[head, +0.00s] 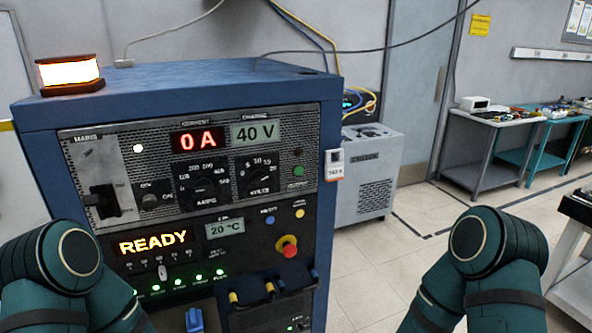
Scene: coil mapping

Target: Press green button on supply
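The supply is a blue cabinet (215,75) standing at the left and centre of the head view. Its upper grey panel shows a red "0 A" display (197,139) and a "40 V" display (255,132). A small round green button (299,171) sits at the right side of this panel, above a label that seems to read "OUTPUT". My arms show at the lower left and lower right, bent, with their links running out of the bottom of the picture. Neither gripper is in view, so what they hold is hidden. My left arm covers the cabinet's lower left part.
A red mushroom knob on yellow (287,246) sticks out below the green button. The lower panel reads "READY" (153,242). An orange lamp (69,72) glows on top. A grey unit (372,170) stands behind right. Open floor (400,250) lies to the right.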

